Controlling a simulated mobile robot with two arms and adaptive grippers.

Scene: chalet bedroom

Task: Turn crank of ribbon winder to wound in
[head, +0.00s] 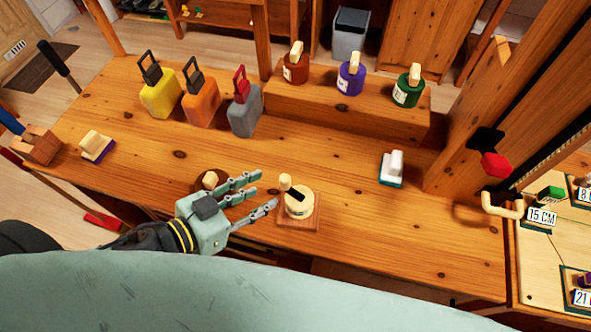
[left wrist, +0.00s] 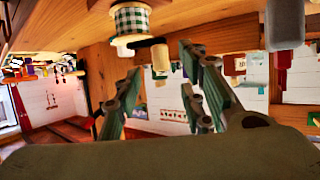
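The ribbon winder (head: 298,206) stands on a square wooden base at the front middle of the table. It has a round cream top, a black crank arm and an upright cream knob (head: 285,182). In the left wrist view its spool of green-and-white checked ribbon (left wrist: 131,20) shows upside down, with a pale knob (left wrist: 160,57) between the fingertips in the picture. My left gripper (head: 267,189) is open, just left of the winder, fingers pointing at the knob. I cannot tell whether a finger touches it. My right gripper is not in view.
A round brown piece with a cream knob (head: 210,180) lies behind the left fingers. Yellow (head: 160,97), orange (head: 201,107) and grey (head: 245,117) handled blocks stand behind. A white-handled block (head: 392,167) sits right. Bare tabletop (head: 350,215) lies right of the winder.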

